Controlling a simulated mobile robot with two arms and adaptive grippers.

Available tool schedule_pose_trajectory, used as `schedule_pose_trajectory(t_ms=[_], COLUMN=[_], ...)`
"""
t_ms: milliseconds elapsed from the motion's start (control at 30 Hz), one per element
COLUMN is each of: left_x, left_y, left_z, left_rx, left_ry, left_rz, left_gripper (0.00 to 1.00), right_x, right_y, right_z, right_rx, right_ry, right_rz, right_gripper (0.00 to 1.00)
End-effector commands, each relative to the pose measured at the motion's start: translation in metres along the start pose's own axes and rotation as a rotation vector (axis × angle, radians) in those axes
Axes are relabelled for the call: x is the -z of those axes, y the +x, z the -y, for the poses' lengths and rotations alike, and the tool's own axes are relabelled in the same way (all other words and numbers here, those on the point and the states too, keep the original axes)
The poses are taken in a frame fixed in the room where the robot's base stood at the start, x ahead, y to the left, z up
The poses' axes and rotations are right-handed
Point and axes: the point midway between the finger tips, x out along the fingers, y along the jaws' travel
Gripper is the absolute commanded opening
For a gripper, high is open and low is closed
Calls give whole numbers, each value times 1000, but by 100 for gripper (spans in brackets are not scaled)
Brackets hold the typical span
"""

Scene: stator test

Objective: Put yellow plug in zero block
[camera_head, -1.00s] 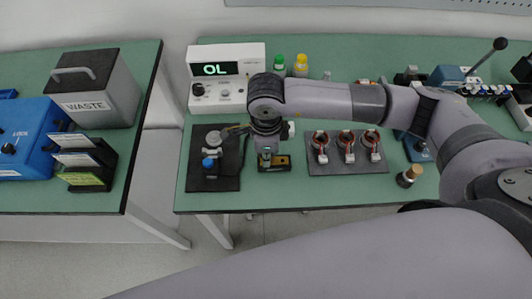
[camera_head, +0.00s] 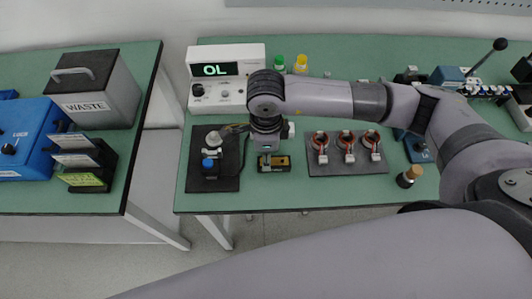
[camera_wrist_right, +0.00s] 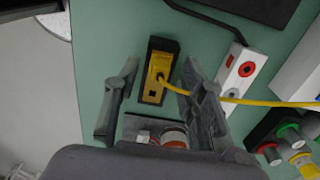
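The zero block appears to be the black block with a yellow top (camera_wrist_right: 154,92); in the head view (camera_head: 284,162) it lies near the table's front edge, below my right wrist. A yellow plug (camera_wrist_right: 160,77) appears to sit in a hole of its yellow top, and a yellow cable (camera_wrist_right: 270,103) runs from it to the right, passing the right finger. How deep the plug sits cannot be told. My right gripper (camera_wrist_right: 160,92) is open, with one finger on each side of the block and apart from it. My left gripper is not in view.
A white socket block (camera_wrist_right: 240,72) with red and black sockets lies beside the right finger. A black mat (camera_head: 225,183) lies left, and a grey plate with three stators (camera_head: 347,167) lies right.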

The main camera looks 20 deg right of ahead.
Motion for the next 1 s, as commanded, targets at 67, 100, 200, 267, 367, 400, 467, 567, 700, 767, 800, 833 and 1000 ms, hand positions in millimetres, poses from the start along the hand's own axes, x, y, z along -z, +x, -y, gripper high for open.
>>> schedule_pose_trajectory(t_ms=[67, 100, 200, 267, 367, 400, 467, 567, 700, 767, 800, 833, 1000], left_x=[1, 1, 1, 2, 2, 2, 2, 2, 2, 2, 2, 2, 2], left_y=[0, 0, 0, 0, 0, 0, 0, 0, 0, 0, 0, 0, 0], left_z=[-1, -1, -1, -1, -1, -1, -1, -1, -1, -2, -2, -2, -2], left_rx=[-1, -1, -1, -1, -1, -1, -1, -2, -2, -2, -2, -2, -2], left_ry=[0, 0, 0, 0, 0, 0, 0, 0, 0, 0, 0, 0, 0], left_rz=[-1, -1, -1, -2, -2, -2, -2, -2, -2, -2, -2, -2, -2], left_gripper=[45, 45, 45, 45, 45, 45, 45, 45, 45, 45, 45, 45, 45], right_x=[-1, 0, -1, 0, 0, 0, 0, 0, 0, 0, 0, 0, 0], right_y=[-14, -21, -44, -57, -77, -84, -93, -104, -111, -112, -112, -112, -112], right_z=[1, 1, 1, 1, 1, 1, 1, 0, 0, 0, 0, 0, 0], right_rx=[5, 5, 6, 7, 5, 6, 4, 3, 2, 1, 1, 1, 1], right_ry=[-2, -1, -2, -2, -1, -2, -1, -1, -1, -1, -1, -1, 0], right_rz=[3, 3, 3, 3, 2, 3, 2, 1, 1, 0, 0, 0, 0], right_gripper=[38, 38, 38, 38, 38, 38, 38, 38, 38, 38, 38, 38, 38])
